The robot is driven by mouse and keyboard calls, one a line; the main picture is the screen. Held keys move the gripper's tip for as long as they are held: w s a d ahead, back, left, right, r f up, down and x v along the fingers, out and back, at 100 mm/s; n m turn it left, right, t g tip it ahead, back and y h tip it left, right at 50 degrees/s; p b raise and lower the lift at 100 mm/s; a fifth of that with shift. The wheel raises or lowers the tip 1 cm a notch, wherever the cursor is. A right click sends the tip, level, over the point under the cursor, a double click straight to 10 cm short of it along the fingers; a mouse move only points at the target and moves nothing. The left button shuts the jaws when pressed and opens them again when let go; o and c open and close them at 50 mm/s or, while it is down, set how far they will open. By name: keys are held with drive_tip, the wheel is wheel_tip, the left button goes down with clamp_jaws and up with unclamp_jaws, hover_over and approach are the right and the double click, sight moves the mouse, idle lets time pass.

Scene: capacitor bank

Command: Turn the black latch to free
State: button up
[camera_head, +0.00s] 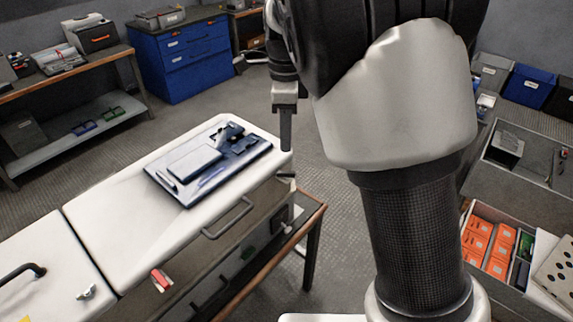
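My gripper (286,146) points down at the right end of a white cabinet top (120,235). Only one dark finger shape shows, so I cannot tell whether it is open or shut. A small dark piece (286,177) sits at the cabinet's right corner, just below the fingertip; it may be the black latch, but it is too small to be sure. I cannot tell whether the gripper touches it. A grey bar handle (228,218) is on the cabinet's front, and a red-tipped lever (161,280) is further left.
A dark blue tray (185,200) with devices lies on the cabinet top. A black handle (22,270) and small metal knob (87,292) are at left. My arm covers the centre right. Open drawers (520,225) with orange boxes stand at right. Floor behind the cabinet is clear.

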sight(286, 172)
wheel_tip(286, 172, down, 10)
drive_tip(key=shift+r, duration=0.15)
drive_tip(key=shift+c, duration=0.4)
clamp_jaws()
